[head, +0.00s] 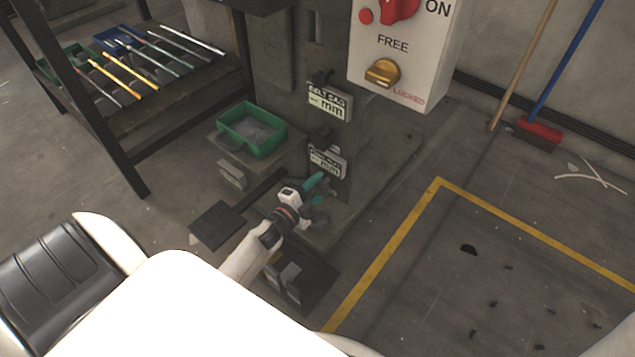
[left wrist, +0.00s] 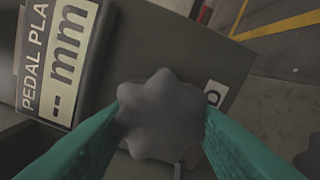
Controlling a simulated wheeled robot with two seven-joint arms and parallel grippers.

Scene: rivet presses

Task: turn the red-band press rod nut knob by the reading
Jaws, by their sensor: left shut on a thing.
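A dark grey lobed knob (left wrist: 162,115) fills the middle of the left wrist view. My left gripper (left wrist: 160,118) is shut on it, one teal finger on each side. In the head view my left gripper (head: 316,189) is low at the front of the press (head: 375,135), beside the lower readout; the knob is mostly hidden there. The lower readout (head: 327,162) shows in the left wrist view as a label (left wrist: 60,60) reading "PEDAL PLA", with dashes and "mm". An upper mm readout (head: 329,103) sits above it. I see no red band. My right gripper is out of view.
A green bin (head: 252,131) stands left of the gripper. A white switch box (head: 405,50) with red and yellow knobs hangs above. A rack (head: 150,115) holds several coloured rods at left.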

